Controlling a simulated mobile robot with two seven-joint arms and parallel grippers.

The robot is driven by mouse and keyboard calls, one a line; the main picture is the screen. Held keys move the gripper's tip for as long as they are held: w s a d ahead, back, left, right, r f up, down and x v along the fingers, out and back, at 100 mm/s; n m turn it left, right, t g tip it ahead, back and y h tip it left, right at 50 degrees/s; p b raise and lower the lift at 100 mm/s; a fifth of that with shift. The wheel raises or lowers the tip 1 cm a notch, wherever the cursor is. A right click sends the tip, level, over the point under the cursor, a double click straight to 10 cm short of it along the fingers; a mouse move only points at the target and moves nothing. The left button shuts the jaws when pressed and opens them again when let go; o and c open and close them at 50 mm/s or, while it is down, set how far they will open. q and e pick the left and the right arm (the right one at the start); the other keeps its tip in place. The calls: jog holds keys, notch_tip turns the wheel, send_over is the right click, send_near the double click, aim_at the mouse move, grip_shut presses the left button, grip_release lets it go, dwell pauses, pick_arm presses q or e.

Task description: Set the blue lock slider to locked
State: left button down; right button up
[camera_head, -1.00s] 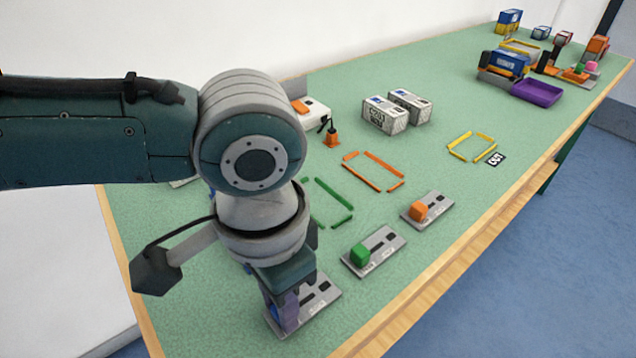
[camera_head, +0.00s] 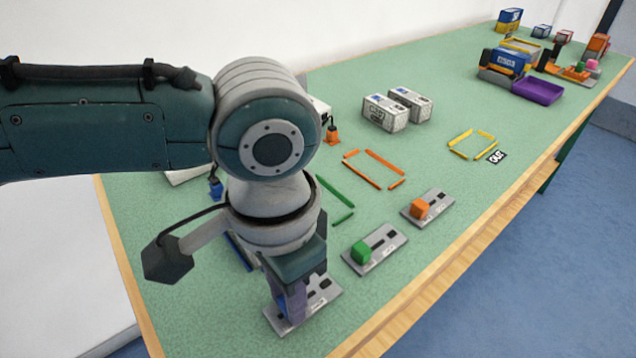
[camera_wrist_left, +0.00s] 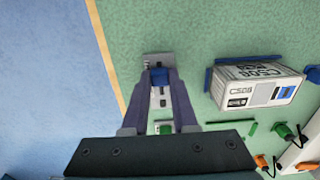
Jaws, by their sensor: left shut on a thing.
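The blue lock slider's grey plate (camera_head: 326,296) lies near the table's front left edge. My left gripper (camera_head: 290,306) points down over the plate's left part and hides the blue knob in the head view. In the left wrist view the blue knob (camera_wrist_left: 159,76) sits between the fingertips of my left gripper (camera_wrist_left: 160,80), which is shut on it. The plate (camera_wrist_left: 158,58) shows beyond and between the fingers, with dark marks on the near side of the knob. The lettering is too small to read. My right gripper is not in view.
A green slider (camera_head: 362,252) and an orange slider (camera_head: 421,208) stand on their own plates to the right. A white container (camera_wrist_left: 250,86) lies right of the gripper in the wrist view. Green, orange and yellow outlines mark the table behind.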

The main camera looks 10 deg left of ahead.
aim_at(314, 293)
pick_arm(q)
jog(key=w+d, duration=0.1)
jog(key=w+d+b, duration=0.1)
jog(key=shift+w+d+f, duration=0.1)
jog(key=shift+w, duration=0.25)
jog(key=c, duration=0.7)
grip_release()
jog(key=shift+r, duration=0.2)
notch_tip(314, 293, up, 10)
jog(key=p, duration=0.2)
jog(key=shift+f+p, duration=0.1)
jog(key=shift+p, duration=0.3)
